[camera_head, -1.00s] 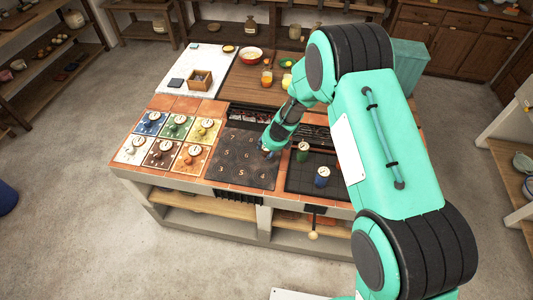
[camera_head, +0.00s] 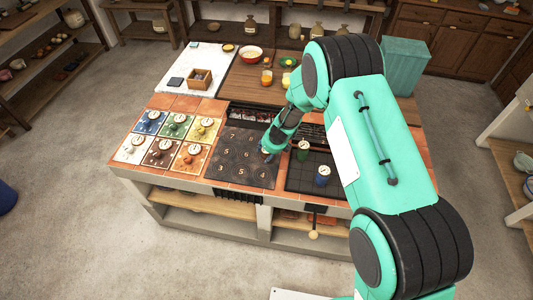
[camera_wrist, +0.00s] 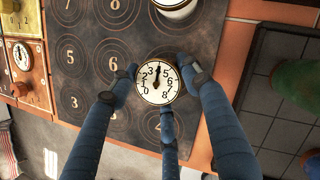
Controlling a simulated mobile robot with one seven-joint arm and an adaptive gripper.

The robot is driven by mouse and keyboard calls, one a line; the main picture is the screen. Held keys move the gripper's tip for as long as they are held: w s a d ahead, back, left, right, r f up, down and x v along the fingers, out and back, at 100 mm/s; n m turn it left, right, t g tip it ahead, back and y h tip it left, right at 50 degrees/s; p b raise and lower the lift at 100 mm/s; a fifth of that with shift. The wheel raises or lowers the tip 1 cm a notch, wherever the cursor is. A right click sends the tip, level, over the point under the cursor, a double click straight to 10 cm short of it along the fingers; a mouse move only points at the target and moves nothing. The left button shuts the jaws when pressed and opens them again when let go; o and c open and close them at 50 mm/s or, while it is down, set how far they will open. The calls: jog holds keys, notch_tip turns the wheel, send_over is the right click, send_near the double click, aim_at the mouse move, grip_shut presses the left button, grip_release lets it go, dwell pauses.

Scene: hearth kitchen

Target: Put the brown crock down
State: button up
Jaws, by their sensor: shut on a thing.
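My gripper (camera_wrist: 158,92) is shut on a round crock with a white dial on top (camera_wrist: 157,80), seen from straight above in the wrist view. Its blue fingers close around the crock's sides. The crock's body colour and underside are hidden, so I cannot tell whether it touches the surface below. It is over the right front part of the dark numbered plate (camera_wrist: 85,65), with a numeral 4 showing just below the dial. In the head view my gripper (camera_head: 268,151) is at the plate's right edge, and the crock is not clearly visible.
Colored tiles with dials (camera_head: 160,152) lie left of the plate. A green crock (camera_head: 303,150) and a blue crock (camera_head: 322,176) stand on the dark grid to the right. A white-topped vessel (camera_wrist: 176,8) stands behind the held crock. The plate's left part is clear.

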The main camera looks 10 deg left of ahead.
jog(key=o, duration=1.4)
jog(key=shift+f, duration=0.1)
jog(key=shift+r, duration=0.4)
jog(key=p+v, duration=0.2)
jog(key=v, duration=0.9)
jog(key=shift+s+d+r, duration=0.1)
jog(key=shift+d+r, duration=0.05)
jog(key=shift+r, duration=0.05)
